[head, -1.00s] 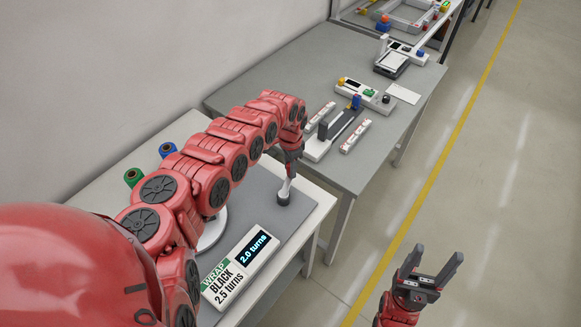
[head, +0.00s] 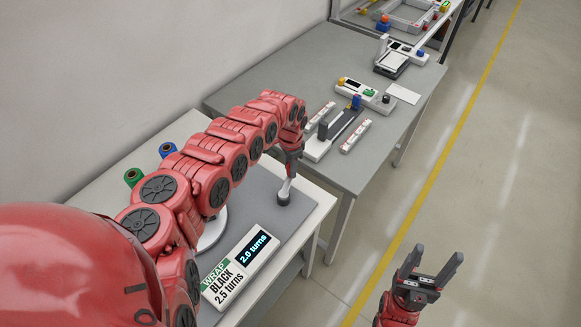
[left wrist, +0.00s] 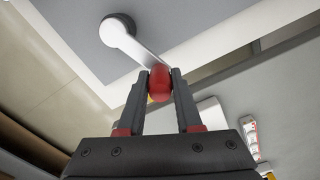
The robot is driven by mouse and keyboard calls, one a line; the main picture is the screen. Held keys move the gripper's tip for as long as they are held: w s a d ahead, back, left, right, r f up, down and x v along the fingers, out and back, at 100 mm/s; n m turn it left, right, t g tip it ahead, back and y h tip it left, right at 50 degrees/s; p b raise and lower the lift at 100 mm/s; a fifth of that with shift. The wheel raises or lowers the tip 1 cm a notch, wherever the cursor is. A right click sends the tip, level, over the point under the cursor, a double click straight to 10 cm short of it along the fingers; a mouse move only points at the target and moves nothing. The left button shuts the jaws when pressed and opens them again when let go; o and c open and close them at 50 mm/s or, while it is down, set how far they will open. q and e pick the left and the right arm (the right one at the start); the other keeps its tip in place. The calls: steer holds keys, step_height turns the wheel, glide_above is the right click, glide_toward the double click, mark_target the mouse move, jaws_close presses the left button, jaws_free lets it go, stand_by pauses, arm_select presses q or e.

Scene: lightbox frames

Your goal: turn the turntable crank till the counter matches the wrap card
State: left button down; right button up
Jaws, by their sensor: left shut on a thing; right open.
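The wrap card (head: 226,287) reads "WRAP BLACK 2.5 turns". The counter (head: 252,249) beside it reads "2.0 turns". My left gripper (left wrist: 160,84) is shut on the red knob (left wrist: 160,86) of the crank. The crank arm (left wrist: 138,46) runs from the knob to a round hub in the left wrist view. In the head view the crank hub (head: 284,197) shows below my left wrist, and my gripper hides the knob. The turntable (head: 212,230) is a pale disc, mostly hidden behind my left arm. My right gripper (head: 428,272) is open and empty over the floor.
A green spool (head: 133,177) and a blue spool (head: 167,150) stand at the back of the near table. A second grey table (head: 300,75) farther off holds several devices and white strips. The floor to the right is clear.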

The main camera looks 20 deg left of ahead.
arm_select(q)
steer(key=shift+d+m, duration=0.1)
steer(key=shift+m, duration=0.2)
steer(key=shift+d+m+b, duration=0.5)
steer(key=shift+m+b, duration=0.2)
steer(key=shift+m, duration=0.1)
steer(key=shift+s+d+m+b, duration=0.15)
steer(key=shift+d+m+b, duration=0.15)
steer(key=shift+d+m, duration=0.45)
steer(key=m, duration=0.1)
steer(key=d+m, duration=0.1)
steer(key=m, duration=0.1)
steer(key=shift+s+d, duration=0.1)
steer(key=shift+s, duration=0.3)
steer(key=shift+s+d+m, duration=0.35)
steer(key=shift+d+m, duration=0.15)
steer(key=shift+m, duration=0.4)
steer(key=shift+s+d+m, duration=0.35)
steer(key=shift+d+m, duration=0.1)
steer(key=shift+m, duration=0.4)
steer(key=c, duration=0.6)
jaws_free()
steer(key=shift+s, duration=0.1)
